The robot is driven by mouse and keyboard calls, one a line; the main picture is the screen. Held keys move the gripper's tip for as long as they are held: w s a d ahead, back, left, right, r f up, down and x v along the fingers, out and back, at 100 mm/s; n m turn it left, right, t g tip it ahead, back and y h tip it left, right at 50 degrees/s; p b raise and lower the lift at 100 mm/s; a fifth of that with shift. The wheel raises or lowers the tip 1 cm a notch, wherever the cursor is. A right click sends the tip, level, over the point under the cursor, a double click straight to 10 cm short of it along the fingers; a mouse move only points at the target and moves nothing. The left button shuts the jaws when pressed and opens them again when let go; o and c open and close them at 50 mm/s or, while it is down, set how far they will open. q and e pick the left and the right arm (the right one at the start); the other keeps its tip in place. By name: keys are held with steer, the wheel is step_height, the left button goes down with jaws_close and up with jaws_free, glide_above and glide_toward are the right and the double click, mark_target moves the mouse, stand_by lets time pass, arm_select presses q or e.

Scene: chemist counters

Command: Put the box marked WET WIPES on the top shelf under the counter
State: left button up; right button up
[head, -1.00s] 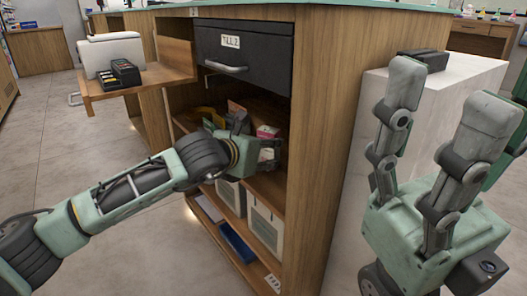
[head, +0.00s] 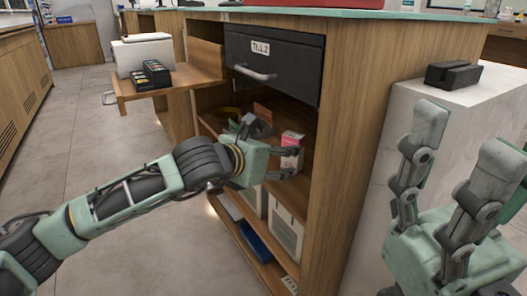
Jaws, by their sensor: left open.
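A small pink and white box (head: 292,150) stands upright on the top shelf (head: 311,184) under the counter, near the right side panel. I cannot read its print, so I cannot tell whether it is the one marked WET WIPES. My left gripper (head: 281,160) is open at the shelf's front, its fingers close to the box and partly in front of it. I cannot tell whether they touch it. My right gripper (head: 462,148) is at the right, outside the counter, with its fingers spread and nothing between them.
A black drawer marked TILL 2 (head: 273,68) hangs above the shelf. Below are white boxes (head: 285,230) and a blue item (head: 255,240). A pale block (head: 395,125) stands right of the counter.

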arm_select(q)
steer(key=p+v, duration=0.1)
steer(key=v, duration=0.4)
steer(key=shift+s+a+r, duration=0.15)
steer(key=shift+s, duration=0.1)
stand_by(1.8)
